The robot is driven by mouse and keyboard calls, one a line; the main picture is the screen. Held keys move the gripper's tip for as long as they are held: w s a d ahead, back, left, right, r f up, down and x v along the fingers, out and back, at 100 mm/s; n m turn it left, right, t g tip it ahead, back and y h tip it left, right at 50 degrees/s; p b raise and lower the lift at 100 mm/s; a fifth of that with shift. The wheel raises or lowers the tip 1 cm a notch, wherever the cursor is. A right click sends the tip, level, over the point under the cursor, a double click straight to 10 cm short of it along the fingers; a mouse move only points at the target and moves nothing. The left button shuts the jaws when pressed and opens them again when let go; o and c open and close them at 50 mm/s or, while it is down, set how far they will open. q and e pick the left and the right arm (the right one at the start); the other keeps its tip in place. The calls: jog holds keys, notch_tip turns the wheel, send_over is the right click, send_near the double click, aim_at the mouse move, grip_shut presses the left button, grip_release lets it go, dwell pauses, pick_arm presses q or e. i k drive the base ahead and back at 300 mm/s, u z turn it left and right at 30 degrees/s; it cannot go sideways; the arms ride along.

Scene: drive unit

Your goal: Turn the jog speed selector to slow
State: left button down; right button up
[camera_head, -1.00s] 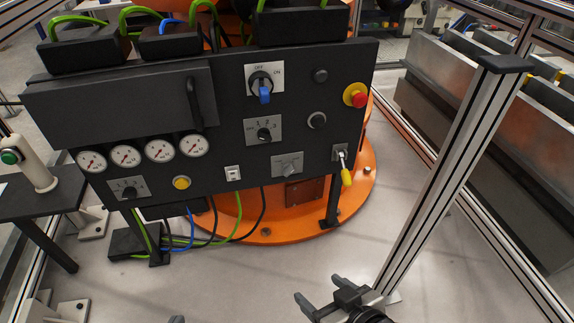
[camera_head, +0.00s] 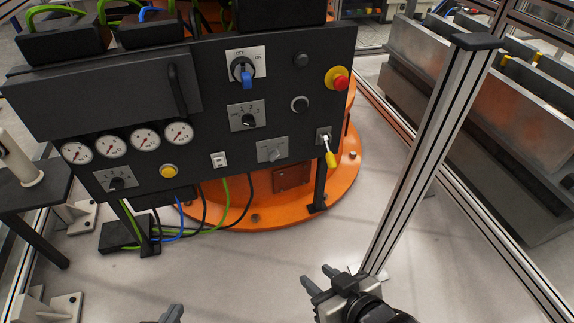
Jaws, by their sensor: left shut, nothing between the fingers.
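The black control panel (camera_head: 215,95) faces me with several rotary selectors. One has a grey knob on a grey plate (camera_head: 272,151) at the lower middle. One has a black knob and numbers (camera_head: 247,117) above it, and another black knob (camera_head: 117,183) sits at the lower left. Their labels are too small for me to tell which is the jog speed selector. My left gripper (camera_head: 174,311) shows only its shut fingertips at the bottom edge, below the panel. My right gripper (camera_head: 316,276) is open and empty, below the panel's right side. Neither touches the panel.
The panel also carries a blue-handled rotary switch (camera_head: 246,76), a red emergency button (camera_head: 340,82), a yellow-tipped lever (camera_head: 331,158), a yellow button (camera_head: 169,171) and several gauges. An aluminium post (camera_head: 425,155) rises at right.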

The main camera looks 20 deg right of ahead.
aim_at(274, 153)
jog(key=z, duration=0.5)
jog(key=k, duration=1.1)
jog(key=u, duration=0.5)
jog(key=i, duration=0.95)
jog(key=u, duration=0.5)
jog(key=i, duration=1.1)
jog(key=z, duration=0.95)
jog(key=i, duration=0.3)
jog(key=z, duration=0.15)
